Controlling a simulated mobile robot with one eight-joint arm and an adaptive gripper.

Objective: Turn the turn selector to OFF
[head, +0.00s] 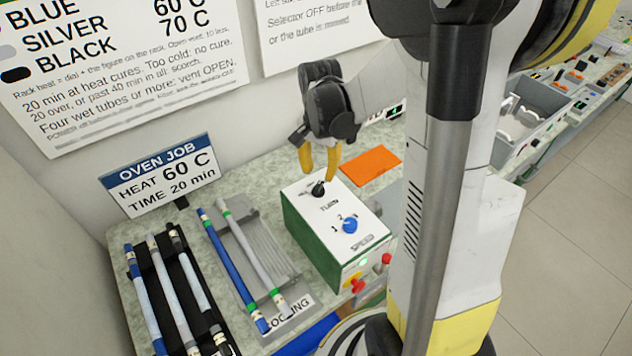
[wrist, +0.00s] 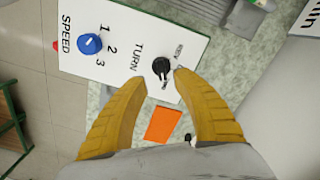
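The turn selector is a small black knob (head: 318,188) at the far end of the white top of a green control box (head: 308,238), by the word TURN. In the wrist view the selector (wrist: 161,67) has small labels beside it, too small to read surely. I cannot tell which label it points at. My gripper (head: 320,175) is above that end of the box, pointing down. In the wrist view the gripper's yellow fingers (wrist: 161,78) are apart, with the selector near and between their tips. Nothing is held. I cannot tell whether the fingertips touch it.
A blue SPEED knob (head: 349,225) sits on the same panel, with red controls (head: 355,283) on the box's front. An orange card (head: 369,165) lies beside the box. A grey rack (head: 250,245) with rods and a black rack (head: 166,285) with several rods stand left.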

